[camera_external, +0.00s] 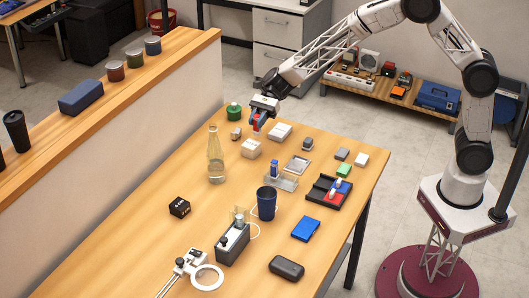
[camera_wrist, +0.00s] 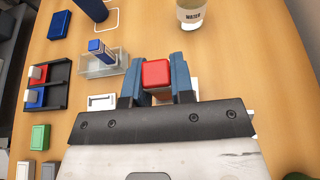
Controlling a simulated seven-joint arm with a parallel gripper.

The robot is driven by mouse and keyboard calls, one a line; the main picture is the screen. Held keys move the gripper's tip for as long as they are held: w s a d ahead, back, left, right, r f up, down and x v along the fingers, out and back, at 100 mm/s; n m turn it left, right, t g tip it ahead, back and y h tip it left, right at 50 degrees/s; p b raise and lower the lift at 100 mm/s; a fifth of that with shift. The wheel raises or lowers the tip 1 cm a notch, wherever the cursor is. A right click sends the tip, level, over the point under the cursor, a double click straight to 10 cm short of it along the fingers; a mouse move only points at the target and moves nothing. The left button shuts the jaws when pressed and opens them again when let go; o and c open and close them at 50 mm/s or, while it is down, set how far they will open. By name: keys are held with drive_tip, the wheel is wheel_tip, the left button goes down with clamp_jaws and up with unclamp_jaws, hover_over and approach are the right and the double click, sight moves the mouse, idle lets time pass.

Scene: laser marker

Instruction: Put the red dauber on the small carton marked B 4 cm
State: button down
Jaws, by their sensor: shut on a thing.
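My gripper (camera_external: 259,116) is shut on the red dauber (camera_wrist: 156,73), which sits between its two blue-grey fingers in the wrist view. In the external view the red dauber (camera_external: 256,126) hangs below the fingers, above the far part of the table. A small white carton (camera_external: 251,149) stands just below and in front of it. Another white carton (camera_external: 280,131) stands to its right, and a smaller box (camera_external: 236,133) to its left. I cannot read a B on any of them. A pale surface partly shows behind the fingers in the wrist view.
A glass bottle (camera_external: 216,158) stands left of the cartons, and a green-lidded jar (camera_external: 234,111) behind. A clear holder (camera_external: 283,183) with a blue dauber, a black tray (camera_external: 318,198) with red and blue pieces, and a dark blue cup (camera_external: 266,204) are nearer.

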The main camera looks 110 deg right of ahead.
drive_tip(key=shift+w+d+f, duration=0.1)
drive_tip(key=shift+w+d, duration=0.1)
drive_tip(key=shift+w, duration=0.35)
drive_tip(key=shift+w+d, duration=0.15)
drive_tip(key=shift+w, duration=0.35)
drive_tip(key=shift+f, duration=0.1)
drive_tip(key=shift+f, duration=1.65)
drive_tip(key=shift+f, duration=0.15)
drive_tip(key=c, duration=1)
unclamp_jaws()
drive_tip(key=shift+d+r, duration=0.1)
drive_tip(key=shift+r, duration=0.1)
drive_tip(key=v, duration=1.2)
